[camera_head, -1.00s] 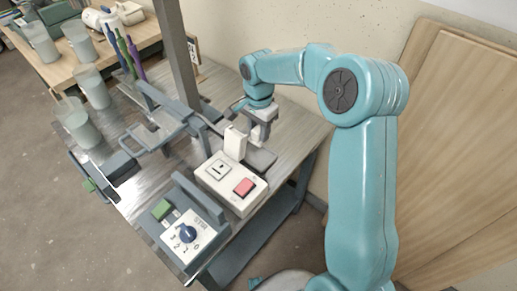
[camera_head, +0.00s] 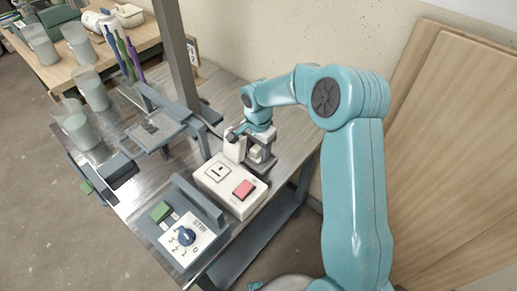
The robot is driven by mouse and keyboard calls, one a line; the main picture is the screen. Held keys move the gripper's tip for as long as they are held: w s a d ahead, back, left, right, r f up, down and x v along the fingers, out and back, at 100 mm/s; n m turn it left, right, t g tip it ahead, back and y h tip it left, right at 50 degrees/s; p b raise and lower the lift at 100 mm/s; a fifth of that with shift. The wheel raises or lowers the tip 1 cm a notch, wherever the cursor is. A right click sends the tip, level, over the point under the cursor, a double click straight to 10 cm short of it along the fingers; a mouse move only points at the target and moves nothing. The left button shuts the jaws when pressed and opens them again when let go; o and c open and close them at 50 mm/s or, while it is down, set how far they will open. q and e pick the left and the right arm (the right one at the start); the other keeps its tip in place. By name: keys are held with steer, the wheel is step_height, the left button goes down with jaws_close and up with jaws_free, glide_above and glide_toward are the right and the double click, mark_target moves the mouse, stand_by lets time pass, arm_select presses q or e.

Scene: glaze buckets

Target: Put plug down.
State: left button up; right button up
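My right gripper (camera_head: 259,157) is low over the bench, just behind and to the right of the white switch box. A small pale piece (camera_head: 257,151) shows between its grey fingers. It may be the plug, but it is too small to be sure, and I cannot tell whether the fingers grip it. A white upright block (camera_head: 235,147) stands at the back of the switch box (camera_head: 220,193), immediately left of the gripper. The dark pad at the gripper is mostly hidden by the fingers. My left gripper is not in view.
The switch box has a red rocker switch (camera_head: 243,189). In front is a grey control box with a numbered dial (camera_head: 186,236) and green button (camera_head: 161,211). A grey post (camera_head: 175,50) rises behind. Glaze beakers (camera_head: 77,131) stand left. The metal bench (camera_head: 290,135) is bare behind the gripper.

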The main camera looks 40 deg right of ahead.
mark_target(259, 148)
steer(key=shift+o, duration=0.2)
steer(key=shift+r+p, duration=0.3)
steer(key=shift+p, duration=0.05)
step_height(259, 148, up, 12)
steer(key=shift+f+p, duration=0.15)
steer(key=shift+p, duration=0.25)
steer(key=shift+s, duration=0.1)
